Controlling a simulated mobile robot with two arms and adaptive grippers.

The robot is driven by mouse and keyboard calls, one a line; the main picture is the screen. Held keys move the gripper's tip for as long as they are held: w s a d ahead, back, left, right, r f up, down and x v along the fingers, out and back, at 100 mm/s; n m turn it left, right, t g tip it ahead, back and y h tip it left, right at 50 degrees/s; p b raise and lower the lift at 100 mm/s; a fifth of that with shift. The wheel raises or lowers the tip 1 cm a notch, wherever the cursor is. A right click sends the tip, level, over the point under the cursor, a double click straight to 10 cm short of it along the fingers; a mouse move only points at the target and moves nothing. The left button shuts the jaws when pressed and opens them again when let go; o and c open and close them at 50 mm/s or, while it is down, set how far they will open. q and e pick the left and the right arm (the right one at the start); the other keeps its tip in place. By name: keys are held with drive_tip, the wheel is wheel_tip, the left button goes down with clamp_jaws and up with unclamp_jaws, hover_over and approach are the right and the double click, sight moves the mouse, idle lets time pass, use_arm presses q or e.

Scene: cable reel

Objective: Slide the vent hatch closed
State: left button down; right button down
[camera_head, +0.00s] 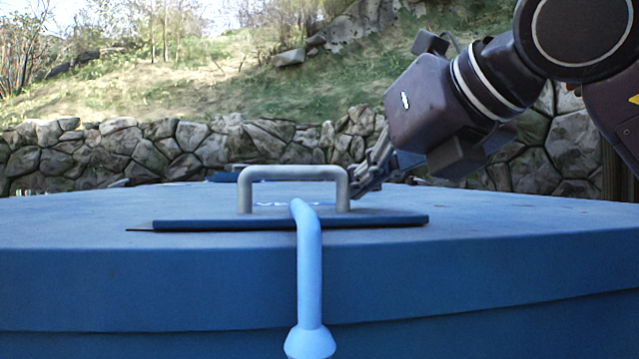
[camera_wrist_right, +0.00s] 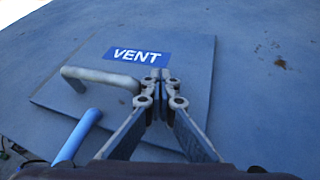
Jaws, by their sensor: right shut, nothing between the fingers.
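The vent hatch (camera_head: 385,219) is a flat blue plate on top of the large blue body. It also shows in the right wrist view (camera_wrist_right: 190,110), behind my fingers. A grey bar handle (camera_head: 295,173) stands on it, and this handle shows at the left in the right wrist view (camera_wrist_right: 100,76). A blue label reading VENT (camera_wrist_right: 137,55) lies on the plate. My right gripper (camera_head: 362,182) is at the right end of the handle, its fingers shut and empty above the plate. The two fingertips are together in the wrist view (camera_wrist_right: 160,76). Whether they touch the handle is unclear. My left gripper is not in view.
A light blue bent rod (camera_head: 310,265) rises in front of the hatch and partly hides its front edge. A thin dark strip (camera_head: 140,230) shows at the plate's left end. The blue top (camera_head: 520,215) is clear to the right. A stone wall (camera_head: 210,147) stands behind.

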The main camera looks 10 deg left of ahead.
sight(338, 173)
drive_tip(key=shift+s+a, duration=0.35)
drive_tip(key=shift+a, duration=0.55)
drive_tip(key=shift+s+a, duration=0.3)
drive_tip(key=shift+a, duration=0.55)
drive_tip(key=shift+w+d+r+p, duration=0.2)
drive_tip(key=shift+d+r+p, duration=0.3)
drive_tip(key=shift+r, duration=0.3)
drive_tip(key=shift+w+d+r+p, duration=0.15)
drive_tip(key=shift+d+r+p, duration=0.25)
drive_tip(key=shift+d+r, duration=0.25)
drive_tip(key=shift+a+r, duration=0.1)
drive_tip(key=shift+s+d+b, duration=0.2)
drive_tip(key=shift+s+b, duration=0.25)
drive_tip(key=shift+s, duration=0.1)
drive_tip(key=s+d+b, duration=0.1)
drive_tip(key=s, duration=0.2)
drive_tip(key=s+d+r, duration=0.1)
drive_tip(key=s, duration=0.2)
drive_tip(key=s+d+b, duration=0.1)
drive_tip(key=s, duration=0.2)
drive_tip(key=shift+s+d+r+b, duration=0.15)
drive_tip(key=shift+d+r+b, duration=0.05)
drive_tip(key=shift+r+b, duration=0.15)
drive_tip(key=shift+s+d+r, duration=0.1)
drive_tip(key=shift+s+d, duration=0.05)
drive_tip(key=shift+s, duration=0.3)
drive_tip(key=shift+w, duration=0.1)
